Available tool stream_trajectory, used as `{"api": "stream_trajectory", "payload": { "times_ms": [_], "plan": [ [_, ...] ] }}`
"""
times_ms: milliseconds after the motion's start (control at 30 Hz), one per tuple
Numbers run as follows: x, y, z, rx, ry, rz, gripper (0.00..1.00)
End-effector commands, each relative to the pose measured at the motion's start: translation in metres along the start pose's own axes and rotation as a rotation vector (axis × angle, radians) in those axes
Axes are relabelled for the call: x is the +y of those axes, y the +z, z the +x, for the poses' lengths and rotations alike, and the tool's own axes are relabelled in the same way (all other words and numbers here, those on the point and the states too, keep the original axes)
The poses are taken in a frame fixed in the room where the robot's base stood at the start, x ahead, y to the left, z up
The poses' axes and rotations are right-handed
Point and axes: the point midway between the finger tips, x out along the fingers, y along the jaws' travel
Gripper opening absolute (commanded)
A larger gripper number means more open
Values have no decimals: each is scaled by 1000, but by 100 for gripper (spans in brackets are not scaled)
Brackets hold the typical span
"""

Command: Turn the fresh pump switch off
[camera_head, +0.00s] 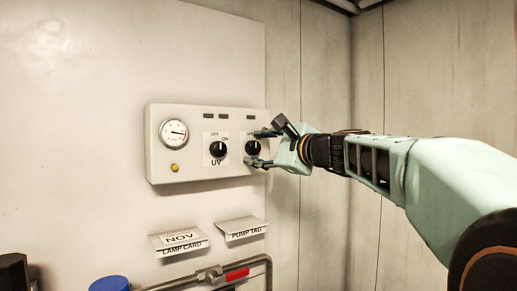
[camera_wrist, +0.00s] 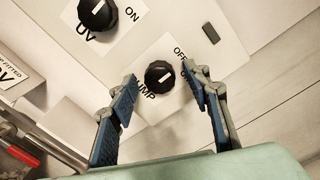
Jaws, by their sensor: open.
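The pump switch is a black rotary knob with a white pointer line. In the wrist view the pump knob (camera_wrist: 159,77) sits on a white plate marked OFF, ON and a partly covered PUMP label. In the head view the pump knob (camera_head: 253,147) is partly framed by my fingers. My gripper (camera_head: 264,148) reaches in from the right, close to the panel. In the wrist view my gripper (camera_wrist: 162,80) is open, with one blue-padded finger on each side of the knob, apart from it. Which mark the pointer faces is hard to tell.
The UV knob (camera_head: 218,149) is just left of the pump knob, on the same white control box (camera_head: 195,115). A round gauge (camera_head: 173,132) is at the box's left. Below are a lamp card holder (camera_head: 180,243), a pump tag holder (camera_head: 241,229) and pipes with a red-handled valve (camera_head: 237,274).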

Motion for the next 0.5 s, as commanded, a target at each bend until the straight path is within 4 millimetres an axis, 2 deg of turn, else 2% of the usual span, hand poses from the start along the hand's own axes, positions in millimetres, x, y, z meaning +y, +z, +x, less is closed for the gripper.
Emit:
{"api": "stream_trajectory", "payload": {
  "times_ms": [233, 500],
  "plan": [
    [-10, 5, 0, -2, -1, -1, 44],
    [-53, 25, -2, 1, -9, -5, 44]
  ]
}}
